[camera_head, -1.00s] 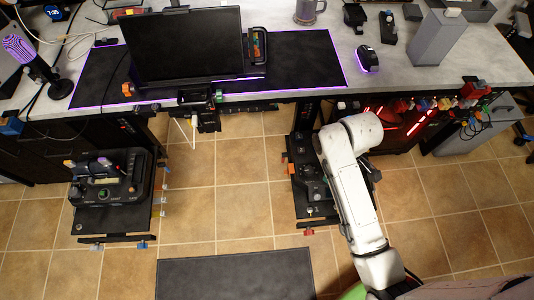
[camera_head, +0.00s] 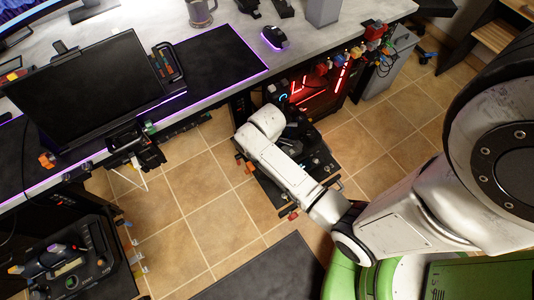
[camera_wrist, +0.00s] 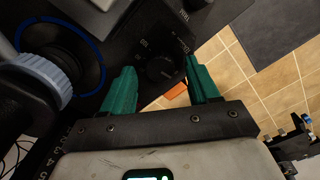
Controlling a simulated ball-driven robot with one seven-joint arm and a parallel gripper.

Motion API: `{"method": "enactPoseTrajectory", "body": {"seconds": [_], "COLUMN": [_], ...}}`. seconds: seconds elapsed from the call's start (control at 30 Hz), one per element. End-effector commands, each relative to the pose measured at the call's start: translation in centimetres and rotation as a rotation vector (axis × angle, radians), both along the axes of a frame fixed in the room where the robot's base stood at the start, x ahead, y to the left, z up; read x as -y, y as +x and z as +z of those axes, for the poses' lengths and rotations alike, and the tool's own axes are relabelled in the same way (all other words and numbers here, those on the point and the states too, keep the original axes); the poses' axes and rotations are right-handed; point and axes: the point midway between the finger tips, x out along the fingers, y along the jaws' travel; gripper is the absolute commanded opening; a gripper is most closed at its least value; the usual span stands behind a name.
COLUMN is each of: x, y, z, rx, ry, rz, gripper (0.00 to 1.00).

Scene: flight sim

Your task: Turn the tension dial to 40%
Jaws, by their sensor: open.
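In the wrist view, a small black round knob (camera_wrist: 160,70) on a dark panel, apparently the tension dial, lies between the fingertips of my gripper (camera_wrist: 161,64). White markings surround it, too small and tilted to read for certain. The two green fingers are open, one on each side of the knob, with a gap visible on both sides. I cannot tell how far above the panel the tips are. In the head view my white arm reaches over the black control panel (camera_head: 318,160), and my gripper and the knob are hidden.
A large blue-ringed control (camera_wrist: 88,58) and a grey-blue knob (camera_wrist: 40,78) stand left of my fingers. An orange piece (camera_wrist: 176,91) sits at the panel edge. The desk (camera_head: 350,14) and a red-lit computer case (camera_head: 318,88) are behind. Tiled floor (camera_head: 205,190) is open.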

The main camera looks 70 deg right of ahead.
Motion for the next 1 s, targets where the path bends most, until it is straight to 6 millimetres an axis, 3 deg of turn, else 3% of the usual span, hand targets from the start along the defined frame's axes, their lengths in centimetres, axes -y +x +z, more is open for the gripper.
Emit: {"method": "enactPoseTrajectory", "body": {"seconds": [0.43, 1.0], "x": [0.0, -0.02], "y": [0.02, 0.01], "z": [-0.94, -0.93], "rx": [0.001, 0.001], "ry": [-0.001, 0.0], "rz": [0.0, 0.0], "gripper": [0.59, 0.05]}}
